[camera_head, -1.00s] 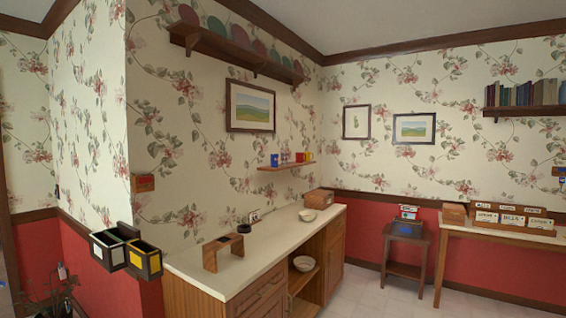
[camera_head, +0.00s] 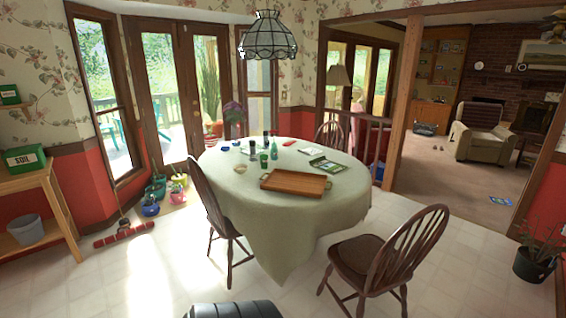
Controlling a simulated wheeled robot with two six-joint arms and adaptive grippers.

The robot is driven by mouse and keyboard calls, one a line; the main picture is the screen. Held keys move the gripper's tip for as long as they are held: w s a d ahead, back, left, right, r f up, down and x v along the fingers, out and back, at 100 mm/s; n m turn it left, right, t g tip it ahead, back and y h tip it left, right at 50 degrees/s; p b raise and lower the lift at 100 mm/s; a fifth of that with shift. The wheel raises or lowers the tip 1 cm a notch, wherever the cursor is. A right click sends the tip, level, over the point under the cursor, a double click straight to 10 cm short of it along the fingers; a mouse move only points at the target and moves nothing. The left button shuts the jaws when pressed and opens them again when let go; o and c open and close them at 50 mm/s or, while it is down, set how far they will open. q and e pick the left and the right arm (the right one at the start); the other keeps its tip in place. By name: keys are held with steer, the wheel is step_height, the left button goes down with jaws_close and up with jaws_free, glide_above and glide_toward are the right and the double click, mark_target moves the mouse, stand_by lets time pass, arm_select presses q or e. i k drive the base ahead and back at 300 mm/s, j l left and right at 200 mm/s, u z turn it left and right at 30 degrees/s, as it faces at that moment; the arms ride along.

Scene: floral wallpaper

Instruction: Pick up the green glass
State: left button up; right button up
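A small green glass (camera_head: 264,160) stands on the round dining table, which is covered by a pale green tablecloth (camera_head: 285,235). A green bottle (camera_head: 274,151) stands just behind it to the right. A wooden tray (camera_head: 296,182) lies in front of the glass on the table. The glass is small in the view and I cannot tell whether it holds anything. Neither of my grippers is in view.
Wooden chairs stand at the table: left (camera_head: 215,213), front right (camera_head: 385,255) and behind (camera_head: 329,134). A glass lamp (camera_head: 267,38) hangs above. A red broom head (camera_head: 125,235) and pots lie left on the floor. Open floor lies in front.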

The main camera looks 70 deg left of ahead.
mark_target(264, 162)
steer(key=u, duration=2.5)
steer(key=i+j+u, duration=0.35)
steer(key=i, duration=1.1)
steer(key=i+l+u, duration=0.15)
steer(key=i+u, duration=0.25)
steer(key=i, duration=1.1)
